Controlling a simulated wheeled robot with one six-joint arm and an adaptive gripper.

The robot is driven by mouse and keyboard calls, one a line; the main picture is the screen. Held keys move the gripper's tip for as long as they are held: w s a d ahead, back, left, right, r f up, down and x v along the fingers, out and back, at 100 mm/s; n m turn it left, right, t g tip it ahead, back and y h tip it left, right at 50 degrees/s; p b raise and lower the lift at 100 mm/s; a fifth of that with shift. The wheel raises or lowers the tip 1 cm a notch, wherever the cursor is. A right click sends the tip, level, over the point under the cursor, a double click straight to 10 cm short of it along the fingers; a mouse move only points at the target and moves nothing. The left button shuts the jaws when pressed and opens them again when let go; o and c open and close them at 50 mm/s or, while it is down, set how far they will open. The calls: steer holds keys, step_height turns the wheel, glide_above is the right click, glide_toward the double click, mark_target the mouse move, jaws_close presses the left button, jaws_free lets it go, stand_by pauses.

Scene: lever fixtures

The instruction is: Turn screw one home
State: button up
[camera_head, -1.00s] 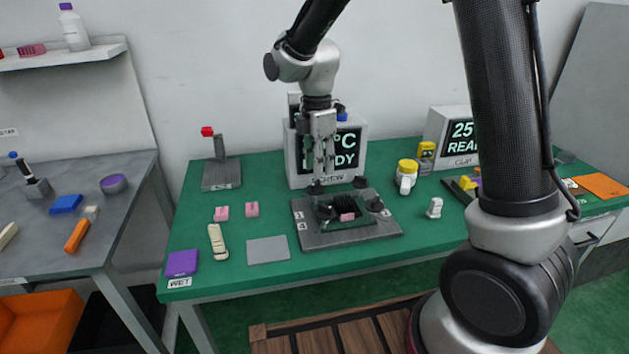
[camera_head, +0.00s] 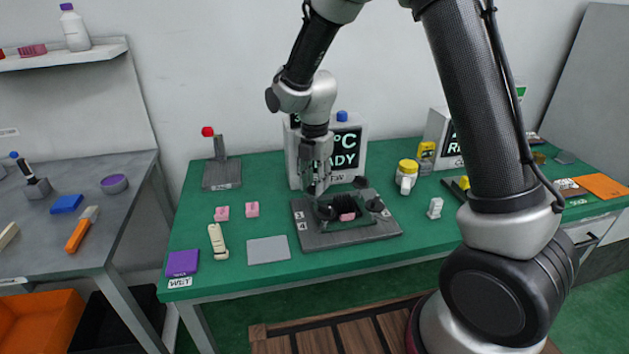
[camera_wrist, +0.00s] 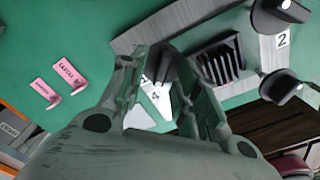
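The screw fixture is a dark grey plate (camera_head: 370,235) on the green table, with black knob-headed screws around a finned block (camera_head: 347,208). Number labels are on the plate; a 2 (camera_wrist: 283,41) and a 4 (camera_wrist: 155,96) are readable in the wrist view. My gripper (camera_head: 317,194) is low over the plate's left side, pointing down. In the wrist view its fingers (camera_wrist: 165,80) are apart, and a black knob (camera_wrist: 160,63) shows between them. I cannot tell whether they touch it, nor which number it bears. The back-left knob is hidden in the head view.
A display box (camera_head: 345,148) reading READY stands close behind the gripper. A red-topped lever (camera_head: 220,165) is at the left. Two pink parts (camera_head: 222,213), a cream part (camera_head: 217,241) and a grey pad (camera_head: 268,250) lie left of the plate. A yellow-lidded container (camera_head: 407,172) stands right.

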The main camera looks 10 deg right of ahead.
jaws_close()
